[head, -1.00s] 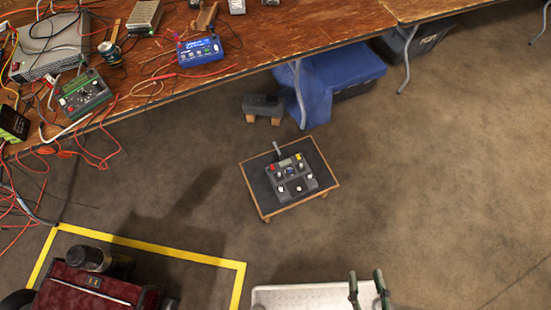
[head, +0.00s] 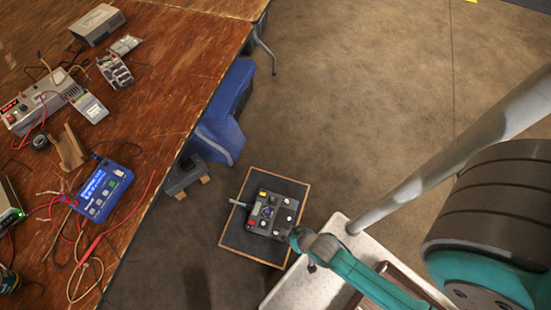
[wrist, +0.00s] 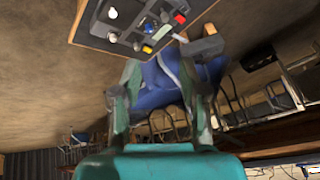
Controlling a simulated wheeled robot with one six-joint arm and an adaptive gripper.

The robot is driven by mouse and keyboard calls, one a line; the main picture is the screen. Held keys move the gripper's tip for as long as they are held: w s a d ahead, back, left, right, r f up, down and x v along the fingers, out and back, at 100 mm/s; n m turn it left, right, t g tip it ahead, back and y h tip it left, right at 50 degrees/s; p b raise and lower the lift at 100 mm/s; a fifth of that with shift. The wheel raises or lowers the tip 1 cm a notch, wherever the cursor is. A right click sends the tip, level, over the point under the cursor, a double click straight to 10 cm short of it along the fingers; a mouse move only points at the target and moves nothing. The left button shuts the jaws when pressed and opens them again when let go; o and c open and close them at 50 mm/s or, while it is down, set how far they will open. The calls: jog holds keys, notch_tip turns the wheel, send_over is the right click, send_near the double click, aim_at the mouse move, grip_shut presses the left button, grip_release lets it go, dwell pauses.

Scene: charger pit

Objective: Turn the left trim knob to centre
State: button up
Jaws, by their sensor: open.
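A dark control box (head: 270,214) with several small knobs and buttons, white, yellow and red, lies on a low wooden-edged stand (head: 236,240) with a dark top. A grey stick juts from its left side. I cannot tell which knob is the left trim knob. The box (wrist: 140,22) also shows at the top of the wrist view, partly cut off, with red, yellow and white caps. My gripper (wrist: 165,68) is open and empty in the wrist view, its two fingers apart below the box. In the head view my teal arm reaches beside the stand's right corner.
A wooden workbench (head: 170,110) fills the left, with a blue meter (head: 101,189), wires and instruments. A blue covered box (head: 225,115) and a small dark block (head: 183,176) on wooden feet stand between bench and stand. The floor beyond is clear.

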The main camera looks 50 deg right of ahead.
aim_at(276, 232)
jog(key=shift+w+f+m+g, duration=0.55)
jog(key=shift+w+f+g, duration=0.5)
jog(key=shift+f, duration=2.4)
jog(key=shift+w+f+m+g, duration=0.6)
jog(key=shift+w+f+g, duration=0.45)
jog(key=shift+f, duration=2.45)
jog(key=shift+w+f+m+g, duration=0.55)
jog(key=shift+w+f+g, duration=0.5)
jog(key=shift+f, duration=2.4)
jog(key=shift+w, duration=0.15)
grip_shut()
